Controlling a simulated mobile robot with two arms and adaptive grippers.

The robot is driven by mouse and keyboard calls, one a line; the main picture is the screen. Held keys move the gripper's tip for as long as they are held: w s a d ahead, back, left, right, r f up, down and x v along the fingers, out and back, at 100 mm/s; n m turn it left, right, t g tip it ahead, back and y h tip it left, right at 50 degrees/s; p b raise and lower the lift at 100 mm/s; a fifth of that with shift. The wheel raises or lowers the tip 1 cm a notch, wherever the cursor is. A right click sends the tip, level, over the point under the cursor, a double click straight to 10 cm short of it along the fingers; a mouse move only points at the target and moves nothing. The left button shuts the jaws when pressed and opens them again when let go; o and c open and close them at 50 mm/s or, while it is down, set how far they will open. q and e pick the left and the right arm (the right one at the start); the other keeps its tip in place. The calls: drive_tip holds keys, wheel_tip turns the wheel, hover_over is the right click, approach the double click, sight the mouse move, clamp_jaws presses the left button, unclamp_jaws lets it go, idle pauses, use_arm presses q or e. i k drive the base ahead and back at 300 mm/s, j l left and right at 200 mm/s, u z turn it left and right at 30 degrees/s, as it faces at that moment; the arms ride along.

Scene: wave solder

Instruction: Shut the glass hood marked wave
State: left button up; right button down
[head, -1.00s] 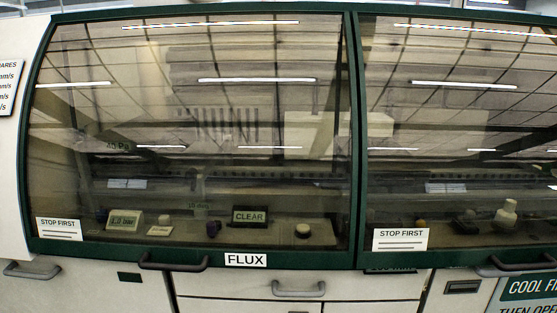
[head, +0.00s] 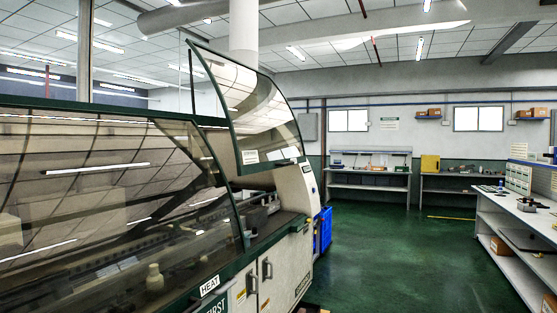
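A raised glass hood (head: 258,100) with a dark green frame stands open on the far part of the machine, tilted up. It carries small labels on its lower edge, too small to read, so I cannot confirm the mark "wave". Neither of my grippers is in view.
The machine's white front with dark handles (head: 266,270) runs away from me. A blue bin (head: 323,230) stands past its far end. Green floor (head: 390,265) is clear on the right, up to a workbench (head: 520,225). More benches (head: 368,178) line the back wall.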

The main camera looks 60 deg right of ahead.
sight(254, 96)
drive_tip(key=z, duration=2.15)
drive_tip(key=i+l, duration=0.15)
drive_tip(key=i, duration=0.45)
drive_tip(key=i+l+u, duration=0.1)
drive_tip(key=i, duration=0.45)
drive_tip(key=i+l+u, duration=0.1)
drive_tip(key=i, duration=0.5)
drive_tip(key=l, duration=0.1)
